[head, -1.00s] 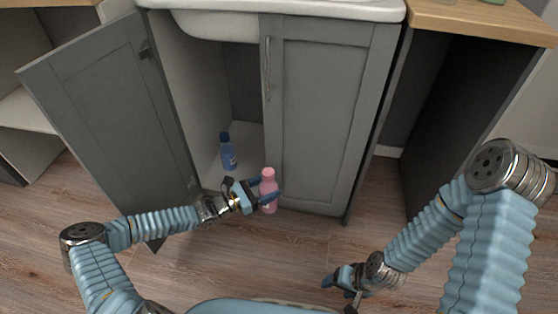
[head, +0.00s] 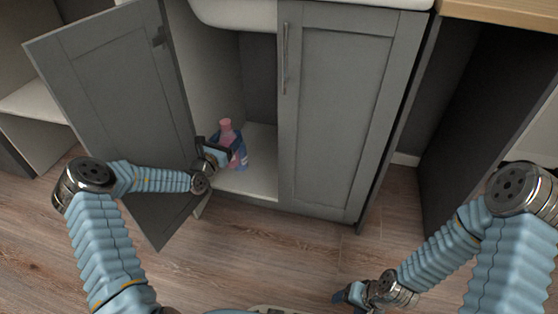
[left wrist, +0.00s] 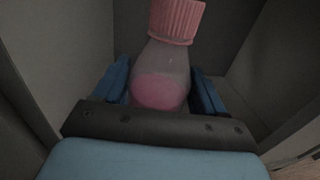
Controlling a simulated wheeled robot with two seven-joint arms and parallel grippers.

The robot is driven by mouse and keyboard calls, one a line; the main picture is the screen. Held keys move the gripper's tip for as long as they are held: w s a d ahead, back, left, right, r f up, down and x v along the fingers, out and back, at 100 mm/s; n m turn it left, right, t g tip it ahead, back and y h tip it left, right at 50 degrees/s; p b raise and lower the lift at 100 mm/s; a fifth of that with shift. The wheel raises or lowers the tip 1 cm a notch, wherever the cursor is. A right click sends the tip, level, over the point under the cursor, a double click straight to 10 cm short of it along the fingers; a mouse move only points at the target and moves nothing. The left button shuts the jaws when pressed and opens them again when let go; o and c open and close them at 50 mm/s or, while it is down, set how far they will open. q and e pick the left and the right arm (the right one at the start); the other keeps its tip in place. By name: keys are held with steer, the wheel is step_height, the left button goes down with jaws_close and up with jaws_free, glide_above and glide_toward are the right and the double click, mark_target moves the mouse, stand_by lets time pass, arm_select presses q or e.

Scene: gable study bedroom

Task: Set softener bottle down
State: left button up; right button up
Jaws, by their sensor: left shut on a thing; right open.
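My left gripper (head: 224,151) is shut on the pink bottle. In the left wrist view the bottle (left wrist: 168,70) stands roughly upright between the blue fingers, with its ribbed pink cap at the top. I cannot tell whether its base touches the cabinet floor (head: 250,183). My right gripper (head: 345,296) is open and empty, low over the wooden floor at the bottom of the head view.
The left cabinet door (head: 110,110) stands wide open, with my left forearm passing in front of it. The right door (head: 340,110) is closed. A sink (head: 235,12) is above.

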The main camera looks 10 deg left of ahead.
arm_select(q)
steer(key=w+d+f+b, duration=0.5)
steer(key=w+d+f, duration=0.1)
steer(key=d+f, duration=0.5)
steer(key=shift+w+f, duration=0.2)
steer(key=shift+f, duration=0.5)
steer(key=o, duration=1.3)
steer(key=s+a+p, duration=0.2)
steer(key=s+p, duration=0.1)
steer(key=s, duration=0.8)
steer(key=shift+s+p, duration=0.3)
steer(key=shift+s, duration=0.1)
steer(key=shift+a, duration=0.1)
